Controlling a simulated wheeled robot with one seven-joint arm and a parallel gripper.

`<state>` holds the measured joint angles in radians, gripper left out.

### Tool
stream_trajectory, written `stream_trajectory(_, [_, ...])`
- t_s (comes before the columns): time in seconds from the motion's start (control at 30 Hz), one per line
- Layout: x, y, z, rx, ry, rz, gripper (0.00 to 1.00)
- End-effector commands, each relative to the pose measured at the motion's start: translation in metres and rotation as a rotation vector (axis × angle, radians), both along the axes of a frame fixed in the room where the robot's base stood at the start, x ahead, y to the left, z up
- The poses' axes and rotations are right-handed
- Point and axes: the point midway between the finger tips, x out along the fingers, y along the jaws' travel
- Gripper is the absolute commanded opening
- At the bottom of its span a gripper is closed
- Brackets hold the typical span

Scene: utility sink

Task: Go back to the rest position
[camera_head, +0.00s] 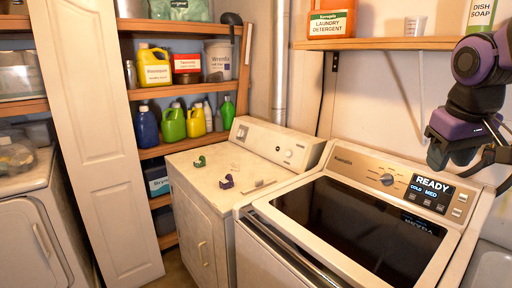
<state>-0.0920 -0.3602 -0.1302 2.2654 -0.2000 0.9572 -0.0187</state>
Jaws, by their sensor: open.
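My gripper (455,150), purple and black, hangs at the right side of the head view, at the end of my arm. It is open, and I see nothing held in it. It is in front of the wall and appears above the right rear of the top-loading washer (290,193), near the lit control panel (415,187) that reads READY. I cannot tell its exact height over the panel. The rest of my arm runs out of the frame at the upper right.
A green clip-like piece (199,161) and a purple one (226,183) lie on the white machine (200,180) left of the washer. A shelf (385,43) with laundry detergent (330,22) is on the wall. An open door (95,140) and bottle shelves stand left.

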Motion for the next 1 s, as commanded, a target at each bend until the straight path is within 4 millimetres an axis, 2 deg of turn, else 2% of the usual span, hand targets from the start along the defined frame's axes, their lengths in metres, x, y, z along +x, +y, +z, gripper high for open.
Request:
stream_trajectory(0.03, [-0.016,0.004,0.002,0.018,-0.023,-0.004,0.43])
stream_trajectory(0.2, [-0.063,0.022,-0.001,0.080,-0.090,-0.017,0.43])
stream_trajectory(0.4, [-0.107,0.039,-0.010,0.131,-0.154,-0.033,0.43])
stream_trajectory(0.6, [-0.126,0.048,-0.018,0.153,-0.184,-0.041,0.43])
stream_trajectory(1.0, [-0.128,0.049,-0.019,0.155,-0.186,-0.042,0.43])
